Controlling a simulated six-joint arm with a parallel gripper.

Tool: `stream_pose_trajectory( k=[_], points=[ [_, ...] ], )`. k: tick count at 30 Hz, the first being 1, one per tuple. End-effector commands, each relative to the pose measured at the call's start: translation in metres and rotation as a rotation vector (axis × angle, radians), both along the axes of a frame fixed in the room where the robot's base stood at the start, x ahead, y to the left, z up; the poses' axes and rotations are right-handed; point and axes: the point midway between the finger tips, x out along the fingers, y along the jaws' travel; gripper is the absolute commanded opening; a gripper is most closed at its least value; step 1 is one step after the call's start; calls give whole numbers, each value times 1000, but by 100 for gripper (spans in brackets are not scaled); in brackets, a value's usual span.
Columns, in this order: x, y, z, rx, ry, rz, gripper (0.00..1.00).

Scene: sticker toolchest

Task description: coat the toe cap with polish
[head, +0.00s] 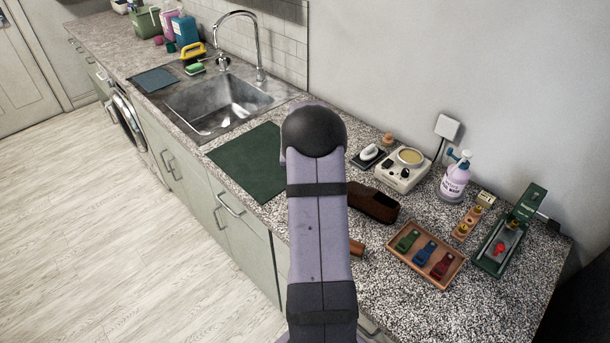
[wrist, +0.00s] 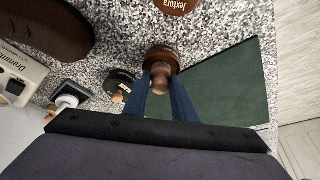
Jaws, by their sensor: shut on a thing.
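A brown shoe (head: 368,200) lies on the counter. Its rounded toe end (wrist: 80,38) shows at upper left in the wrist view. My gripper (wrist: 161,80) is shut on the turned wooden handle of a small round brown tool (wrist: 163,54), which looks like a dauber. The tool is to the right of the shoe in the wrist view, apart from it. I cannot tell whether its head touches the counter. A brown round lid marked Jextora (wrist: 176,4) is cut off at the top edge. In the head view my arm hides the gripper and tool.
A dark green mat (head: 243,165) lies beside the sink (head: 220,105). A dark round item (wrist: 122,82) sits near the fingers. A warmer (head: 402,172), small iron (head: 369,156), pump bottle (head: 455,180) and wooden tray (head: 400,255) surround the shoe.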

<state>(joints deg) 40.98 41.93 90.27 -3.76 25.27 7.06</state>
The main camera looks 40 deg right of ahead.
Motion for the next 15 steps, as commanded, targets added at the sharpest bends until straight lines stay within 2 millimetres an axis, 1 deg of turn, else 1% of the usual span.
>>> stream_pose_trajectory(
  k=[4,8,15],
  points=[
    [-1,1,-2,4,4,0,6],
    [-1,1,0,4,4,0,6],
    [-1,1,15,3,3,0,6]
  ],
)
